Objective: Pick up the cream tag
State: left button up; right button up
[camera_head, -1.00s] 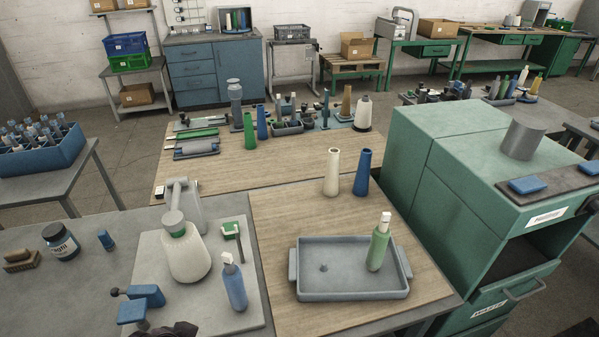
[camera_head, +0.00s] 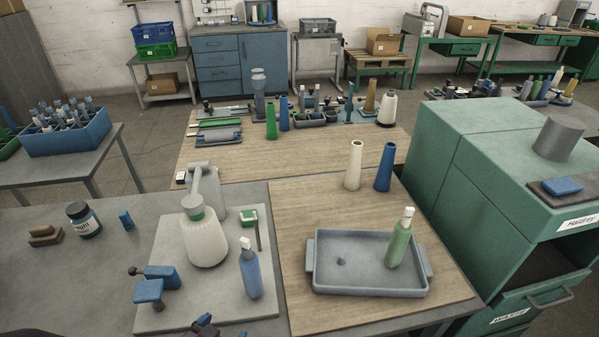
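I cannot make out a cream tag for certain. A small whitish block (camera_head: 180,177) stands at the left front edge of the far wooden board, too small to identify. A cream cone (camera_head: 353,165) stands beside a blue cone (camera_head: 386,168) on the near wooden board. A green bobbin with a white top (camera_head: 400,240) stands in the grey tray (camera_head: 330,280). A blue bobbin with a white top (camera_head: 250,272) stands on the pale plate (camera_head: 190,316). Neither gripper can be clearly recognised; dark shapes at the bottom edge are cut off.
A cream flask-like body with a green collar (camera_head: 205,240) and blue clamp parts (camera_head: 150,290) sit on the plate. A dark jar (camera_head: 83,220) and a brush (camera_head: 45,235) lie left. A green cabinet (camera_head: 470,180) stands right. The grey bench is clear at front left.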

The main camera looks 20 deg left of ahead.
aim_at(245, 242)
jog(key=u, duration=1)
jog(key=i, duration=0.1)
